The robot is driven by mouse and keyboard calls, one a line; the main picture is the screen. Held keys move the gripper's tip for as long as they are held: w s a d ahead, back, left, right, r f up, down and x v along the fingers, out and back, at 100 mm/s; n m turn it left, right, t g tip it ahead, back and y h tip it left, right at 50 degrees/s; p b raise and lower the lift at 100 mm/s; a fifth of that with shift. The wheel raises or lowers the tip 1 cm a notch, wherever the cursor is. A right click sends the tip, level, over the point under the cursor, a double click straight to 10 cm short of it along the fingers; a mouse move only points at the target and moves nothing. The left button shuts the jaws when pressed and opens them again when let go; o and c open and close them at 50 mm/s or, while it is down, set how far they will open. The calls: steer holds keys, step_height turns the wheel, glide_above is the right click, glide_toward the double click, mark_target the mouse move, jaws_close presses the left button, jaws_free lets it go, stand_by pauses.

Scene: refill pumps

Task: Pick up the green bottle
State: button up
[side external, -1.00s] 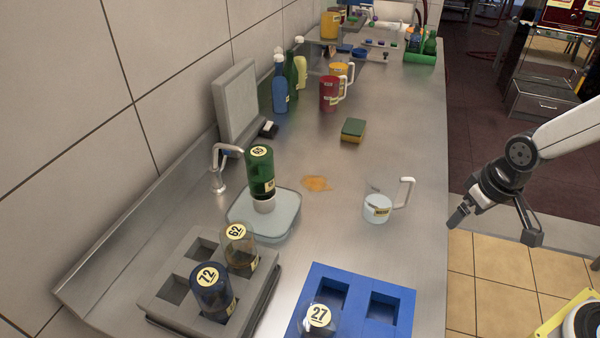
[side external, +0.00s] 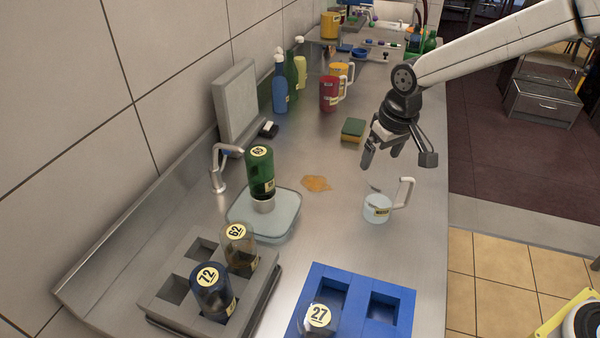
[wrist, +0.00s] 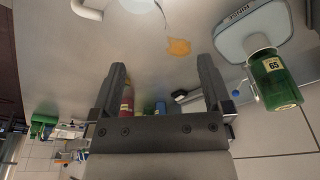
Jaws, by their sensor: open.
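The green bottle (side external: 261,178) stands upside down, cap end down, on a pale square dispenser base (side external: 266,222) near the wall, with a round number label on its upturned end. In the wrist view the green bottle (wrist: 275,82) is at the right, outside my fingers, with a "65" label on its side. My gripper (side external: 382,160) is open and empty, above the counter behind the clear mug (side external: 377,209) and well to the right of the bottle. In the wrist view my gripper (wrist: 160,80) shows two spread fingers with nothing gripped.
A metal tap (side external: 218,170) stands just left of the bottle. A grey rack (side external: 171,289) holds bottles 62 (side external: 240,245) and 72 (side external: 212,290); a blue rack (side external: 352,310) holds bottle 27 (side external: 318,318). An orange spill (side external: 316,184) and a sponge (side external: 353,129) lie on the counter.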

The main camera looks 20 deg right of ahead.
mark_target(259, 152)
steer(key=shift+n+g, duration=0.4)
steer(key=shift+n, duration=0.2)
steer(key=w+a+r, duration=0.1)
steer(key=w+a, duration=0.2)
steer(key=a, duration=0.3)
steer(key=w+a+r, duration=0.1)
steer(key=w+a, duration=0.3)
steer(key=a, duration=0.3)
steer(key=w+a+r, duration=0.1)
steer(key=w+a, duration=0.2)
steer(key=a, duration=0.3)
steer(key=shift+w+a+r, duration=0.25)
steer(key=shift+w+a, duration=0.05)
steer(key=shift+w, duration=0.05)
steer(key=shift+a+r, duration=0.15)
steer(key=shift+a, duration=0.6)
steer(key=shift+w+f, duration=0.2)
steer(key=shift+f, duration=1.15)
steer(key=shift+w+f, duration=0.2)
steer(key=shift+f, duration=1.1)
steer(key=shift+w+f, duration=0.15)
steer(key=shift+f, duration=1.1)
